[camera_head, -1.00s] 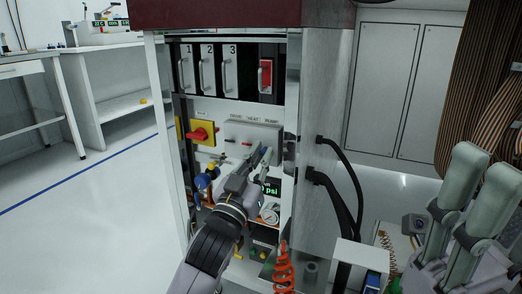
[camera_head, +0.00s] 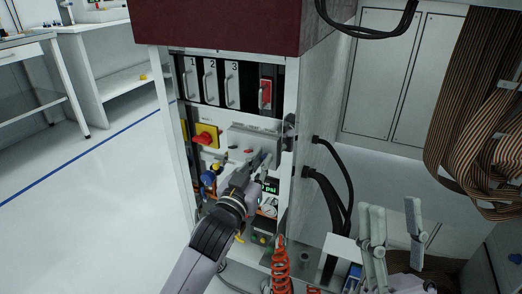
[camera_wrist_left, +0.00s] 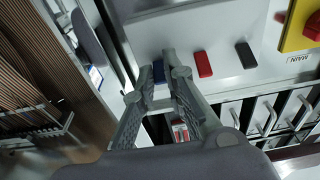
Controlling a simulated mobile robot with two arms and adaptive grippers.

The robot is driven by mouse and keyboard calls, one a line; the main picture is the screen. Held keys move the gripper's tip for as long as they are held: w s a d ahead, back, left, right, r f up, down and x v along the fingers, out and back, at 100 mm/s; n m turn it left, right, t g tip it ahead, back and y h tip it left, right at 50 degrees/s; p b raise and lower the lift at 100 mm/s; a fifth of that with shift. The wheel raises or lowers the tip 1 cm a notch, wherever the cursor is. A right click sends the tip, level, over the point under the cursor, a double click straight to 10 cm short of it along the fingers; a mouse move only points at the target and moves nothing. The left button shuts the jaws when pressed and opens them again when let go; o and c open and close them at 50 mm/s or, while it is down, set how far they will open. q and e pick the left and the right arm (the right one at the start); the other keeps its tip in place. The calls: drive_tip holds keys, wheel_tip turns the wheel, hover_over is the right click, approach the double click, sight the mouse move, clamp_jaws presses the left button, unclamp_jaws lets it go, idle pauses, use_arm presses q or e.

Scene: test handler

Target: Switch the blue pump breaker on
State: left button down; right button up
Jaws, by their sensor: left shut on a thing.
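The blue pump breaker (camera_wrist_left: 158,72) is a small dark blue lever on the pale breaker panel (camera_head: 240,138), at the right end of a row. It shows between the fingertips in the left wrist view. My left gripper (camera_head: 264,160) reaches to the panel from below and is shut on the blue breaker; its fingers hide the breaker in the head view. A red breaker (camera_wrist_left: 203,64) and a black breaker (camera_wrist_left: 246,55) sit beside it. I cannot tell the blue lever's exact position. My right gripper (camera_head: 394,222) is open and empty, well right of the cabinet.
The yellow main switch with a red knob (camera_head: 205,137) is left of the panel. Handled modules (camera_head: 210,82) are above. A green display (camera_head: 271,185), a gauge and an orange coiled hose (camera_head: 280,268) are below. Black cables (camera_head: 335,190) hang at the cabinet's right side.

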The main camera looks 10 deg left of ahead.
use_arm(q)
drive_tip(key=p, duration=0.2)
drive_tip(key=shift+r+g+p, duration=0.3)
drive_tip(key=shift+r+g, duration=0.05)
drive_tip(key=shift+g, duration=0.05)
drive_tip(key=shift+r+p, duration=0.1)
drive_tip(key=shift+p, duration=0.8)
use_arm(e)
drive_tip(key=w+f+g+h, duration=0.3)
drive_tip(key=w+f+g, duration=0.55)
drive_tip(key=f, duration=0.25)
use_arm(q)
drive_tip(key=shift+w+p, duration=0.1)
drive_tip(key=shift+p, duration=0.85)
drive_tip(key=shift+g+y+p, duration=0.3)
drive_tip(key=shift+g+p, duration=0.1)
drive_tip(key=shift+p, duration=0.35)
use_arm(e)
drive_tip(key=s+d+f+g+h, duration=0.1)
drive_tip(key=s+d+f+g, duration=0.1)
drive_tip(key=s+f+g, duration=0.2)
drive_tip(key=s+d+f+g+h, duration=0.1)
drive_tip(key=s+f+g, duration=0.3)
drive_tip(key=f, duration=0.6)
drive_tip(key=shift+d+f+m+g+h, duration=0.4)
drive_tip(key=shift+g+h, duration=0.3)
drive_tip(key=shift+g, duration=0.35)
drive_tip(key=shift+s, duration=0.1)
